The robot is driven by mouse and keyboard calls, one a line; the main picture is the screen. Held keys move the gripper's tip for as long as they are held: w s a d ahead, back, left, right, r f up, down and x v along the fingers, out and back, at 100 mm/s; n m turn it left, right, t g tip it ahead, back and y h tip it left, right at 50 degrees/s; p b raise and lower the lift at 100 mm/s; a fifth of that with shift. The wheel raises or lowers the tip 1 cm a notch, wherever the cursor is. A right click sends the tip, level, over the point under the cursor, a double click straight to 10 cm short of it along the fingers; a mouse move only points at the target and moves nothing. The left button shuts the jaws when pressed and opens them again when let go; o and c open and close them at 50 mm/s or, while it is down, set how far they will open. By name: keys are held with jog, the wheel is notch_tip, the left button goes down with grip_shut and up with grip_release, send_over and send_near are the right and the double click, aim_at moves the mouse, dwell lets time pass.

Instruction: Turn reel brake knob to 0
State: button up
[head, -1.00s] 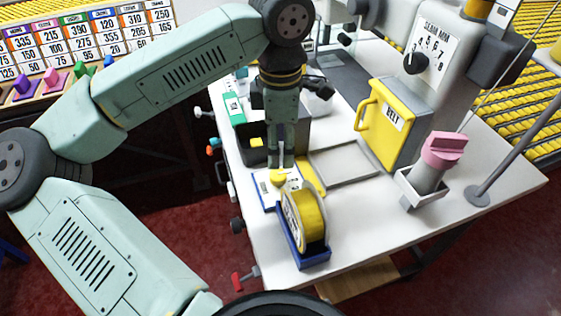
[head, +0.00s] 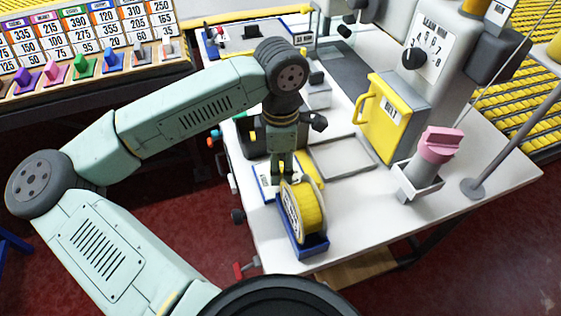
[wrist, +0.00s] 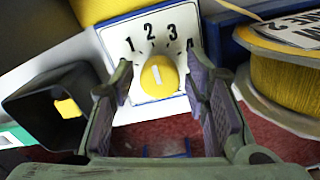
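The reel brake knob (wrist: 158,75) is round and yellow with a short white mark, set on a white dial plate (wrist: 118,36). The numbers 1 to 4 show; no 0 is visible, and my left finger covers part of the plate's left side. The white mark points up, roughly between 2 and 3. My gripper (wrist: 160,80) is open, with one finger on each side of the knob and visible gaps. In the head view my gripper (head: 283,175) is down at the plate beside the yellow reel (head: 303,207), and hides the knob.
The yellow reel (wrist: 285,88) stands close on the right in the wrist view. A dark open box (wrist: 45,108) is close on the left.

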jog(key=c, duration=0.9)
jog(key=shift+f+b, duration=0.1)
jog(key=shift+b, duration=0.3)
jog(key=n+b, duration=0.1)
jog(key=b, duration=0.1)
jog(key=shift+f+n+b, duration=0.2)
jog(key=shift+n+b, duration=0.15)
jog(key=shift+n, duration=0.05)
jog(key=n+b, duration=0.3)
jog(key=b, duration=0.1)
jog(key=shift+w+b, duration=0.1)
jog(key=shift+b, duration=0.2)
jog(key=n+b, duration=0.4)
jog(key=n, duration=0.1)
jog(key=shift+w+a, duration=0.1)
jog(key=shift+r+n+b, duration=0.15)
jog(key=shift+n+b, duration=0.55)
jog(key=shift+n, duration=0.3)
jog(key=shift+r+n+b, duration=0.1)
jog(key=shift+n+b, duration=0.55)
jog(key=shift+n, duration=0.35)
jog(key=shift+a, duration=0.1)
